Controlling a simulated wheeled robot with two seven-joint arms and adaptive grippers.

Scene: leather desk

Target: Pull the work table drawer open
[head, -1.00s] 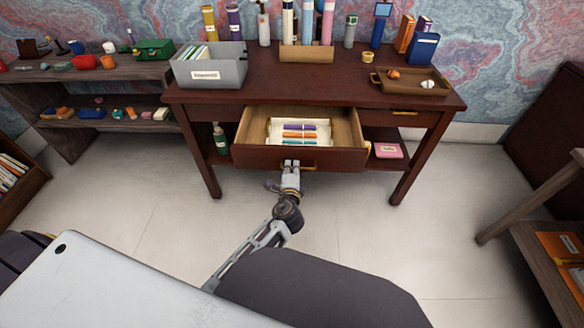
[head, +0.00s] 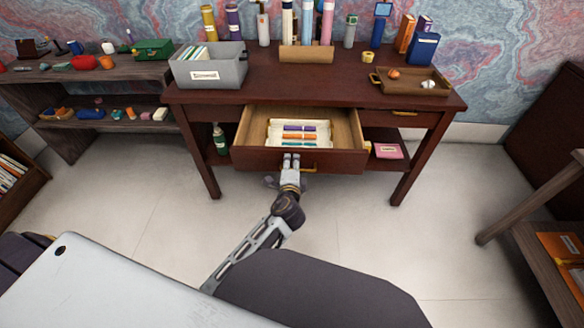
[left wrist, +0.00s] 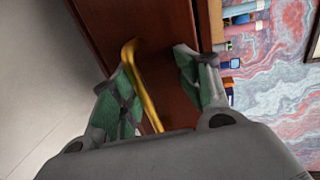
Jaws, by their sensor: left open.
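The work table (head: 330,82) is dark red-brown wood, and its middle drawer (head: 255,158) stands pulled out toward me. Inside the drawer lies a pale tray (head: 274,131) with purple, orange and teal items. My left gripper (head: 291,158) is at the drawer front, at the left part of the brass handle (head: 310,169). In the left wrist view the brass handle (left wrist: 140,82) runs between the two spread green-padded fingers of my left gripper (left wrist: 158,85). The fingers look apart from the bar. My right gripper does not show.
On the table top are a grey box (head: 212,74), several bottles and a wooden tray (head: 440,88). A second drawer (head: 403,115) on the right is shut. A low shelf (head: 90,75) stands at left. The floor before the table is clear.

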